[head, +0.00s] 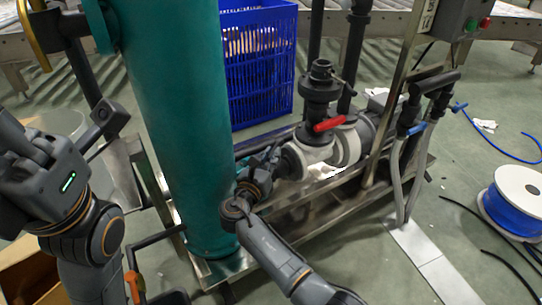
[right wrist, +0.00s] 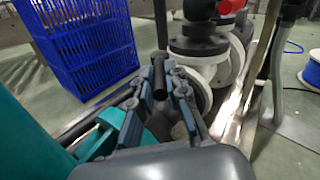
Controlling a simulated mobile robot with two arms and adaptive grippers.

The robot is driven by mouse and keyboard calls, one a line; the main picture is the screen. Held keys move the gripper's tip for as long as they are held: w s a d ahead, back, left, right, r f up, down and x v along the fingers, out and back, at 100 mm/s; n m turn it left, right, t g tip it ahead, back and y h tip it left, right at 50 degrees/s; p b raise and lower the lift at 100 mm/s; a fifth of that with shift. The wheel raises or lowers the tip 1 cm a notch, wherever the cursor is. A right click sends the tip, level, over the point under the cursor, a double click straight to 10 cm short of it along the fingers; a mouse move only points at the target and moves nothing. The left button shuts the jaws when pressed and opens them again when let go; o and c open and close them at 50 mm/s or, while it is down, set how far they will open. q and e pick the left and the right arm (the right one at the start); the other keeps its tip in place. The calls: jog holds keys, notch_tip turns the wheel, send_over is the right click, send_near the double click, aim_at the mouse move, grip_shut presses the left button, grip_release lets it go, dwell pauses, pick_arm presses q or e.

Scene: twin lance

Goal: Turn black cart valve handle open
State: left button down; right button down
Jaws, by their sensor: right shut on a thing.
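The black valve handle (right wrist: 160,78) shows in the right wrist view as a dark bar between the two fingers of my right gripper (right wrist: 172,88). The fingers are shut on it, one on each side. In the head view my right gripper (head: 263,168) is beside the teal cylinder, at the left end of the cart's low pipework; the handle is largely hidden there by the fingers. My left arm stands at the left edge, and I cannot see its gripper fingers.
The teal cylinder (head: 175,120) stands close left of my right gripper. A red valve handle (head: 328,125) is on the pipework to its right. A blue crate (head: 262,75) stands behind. Hoses and a blue cable spool (head: 514,203) are at the right.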

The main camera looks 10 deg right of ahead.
jog(key=c, duration=1.3)
grip_release()
notch_tip(320, 180, up, 10)
jog(key=shift+f, duration=0.1)
